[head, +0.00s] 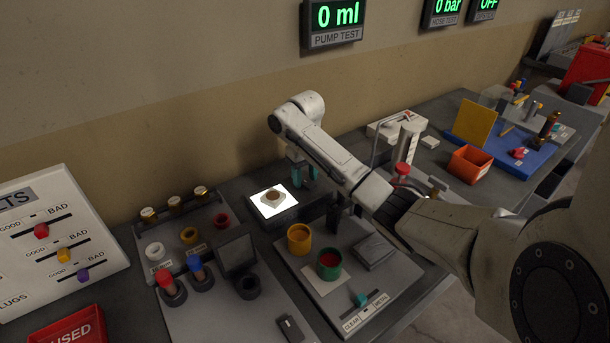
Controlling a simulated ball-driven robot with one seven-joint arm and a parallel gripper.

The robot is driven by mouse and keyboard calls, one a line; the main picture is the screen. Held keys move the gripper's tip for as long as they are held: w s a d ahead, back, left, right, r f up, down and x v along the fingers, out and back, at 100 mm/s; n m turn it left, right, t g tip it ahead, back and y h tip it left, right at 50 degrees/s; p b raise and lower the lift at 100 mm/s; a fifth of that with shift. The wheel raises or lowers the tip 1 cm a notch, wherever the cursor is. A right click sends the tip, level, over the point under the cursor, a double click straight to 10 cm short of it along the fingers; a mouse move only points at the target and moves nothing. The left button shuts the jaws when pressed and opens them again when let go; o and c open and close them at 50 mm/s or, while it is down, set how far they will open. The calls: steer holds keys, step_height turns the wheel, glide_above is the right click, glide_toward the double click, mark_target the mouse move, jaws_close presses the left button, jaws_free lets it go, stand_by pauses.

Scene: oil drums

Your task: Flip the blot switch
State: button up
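A small teal-knobbed slide switch (360,300) sits at the front of the grey board, above a label reading CLEAR and METAL. A dark rocker-like switch (291,328) lies on the grey panel to its left. No label reading "blot" is legible, so I cannot tell which is the blot switch. A glowing white pad (273,201) carries a pale piece with a brown round spot. My gripper (302,171) points down behind and to the right of the lit pad, well away from both switches. Its teal fingertips look apart, with nothing visible between them.
The grey board (330,322) holds a yellow cup (299,239) and a green cup (330,264). A rack of bottles and rings stands left, beside a slider board (60,238) and a red bin (70,333). An orange bin (468,164) stands right. My arm crosses above the right side.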

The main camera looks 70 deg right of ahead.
jaws_close()
steer(key=shift+a+r+t+h+p, duration=0.3)
steer(key=shift+t+p, duration=0.2)
steer(key=shift+p, duration=0.75)
steer(key=shift+s+f+t+h+p, duration=0.2)
steer(key=shift+t+h+p, duration=0.35)
steer(key=shift+t, duration=0.55)
steer(key=shift+s+r+t+h, duration=0.15)
steer(key=shift+s+t+h, duration=0.05)
steer(key=shift+t+h, duration=0.2)
steer(key=shift+o, duration=1)
jaws_free()
